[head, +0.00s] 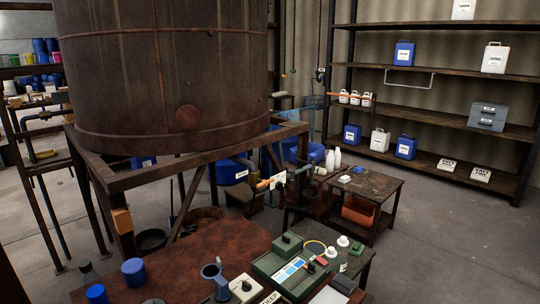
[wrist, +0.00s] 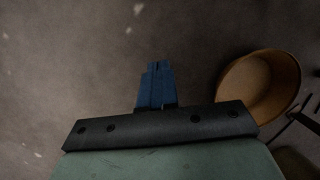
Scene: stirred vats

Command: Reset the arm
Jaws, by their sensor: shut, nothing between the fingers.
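My gripper (wrist: 157,68) shows in the wrist view as blue fingers beyond a dark bracket. The fingers are together, with nothing between them. Under them is bare grey floor. A round tan container (wrist: 290,72) is to the right of the fingers, apart from them. I cannot make out my arm or gripper in the head view.
A rusty vat (head: 165,75) stands on a metal frame (head: 200,152). Shelves (head: 450,75) with canisters line the back right. The floor (head: 440,235) at right is clear.

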